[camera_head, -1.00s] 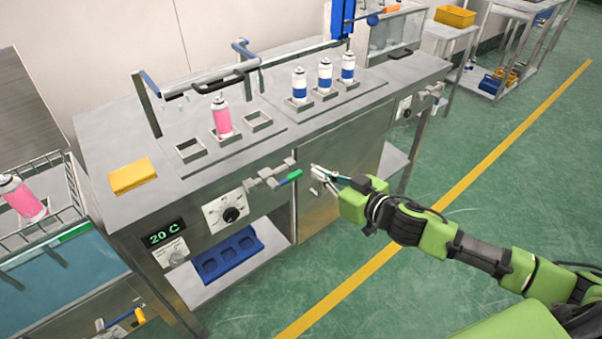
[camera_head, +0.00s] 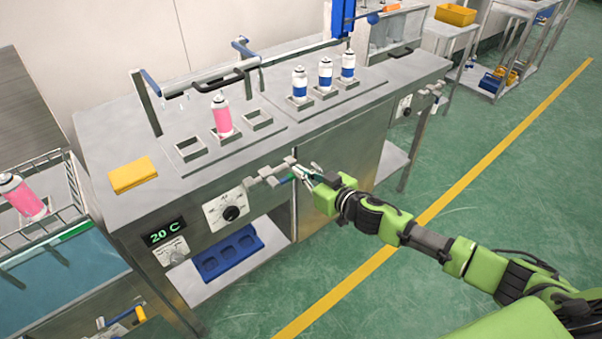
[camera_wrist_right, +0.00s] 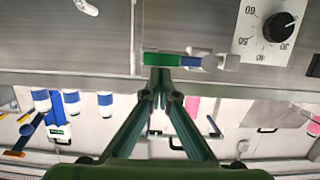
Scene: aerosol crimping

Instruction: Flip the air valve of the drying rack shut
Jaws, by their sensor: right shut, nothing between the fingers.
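An air valve with grey metal fittings (camera_head: 266,178) sits on the front panel of the steel bench (camera_head: 100,165). Its green handle (camera_wrist_right: 163,59) lies level across the wrist view, with a blue part (camera_wrist_right: 192,61) at its right end. My right gripper (camera_head: 301,171) is in front of the panel at the handle's free end and partly hides the handle in the head view. In the wrist view my right gripper (camera_wrist_right: 160,76) has its fingertips together just below the handle; I cannot tell whether they touch it. It holds nothing. My left gripper is out of view.
A dial (camera_head: 231,213) and a 20 C display (camera_head: 164,231) are left of the valve. A pink can (camera_head: 222,117) and several blue-and-white cans stand on the bench top. A yellow block (camera_head: 132,175) lies at its left. The floor in front is clear.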

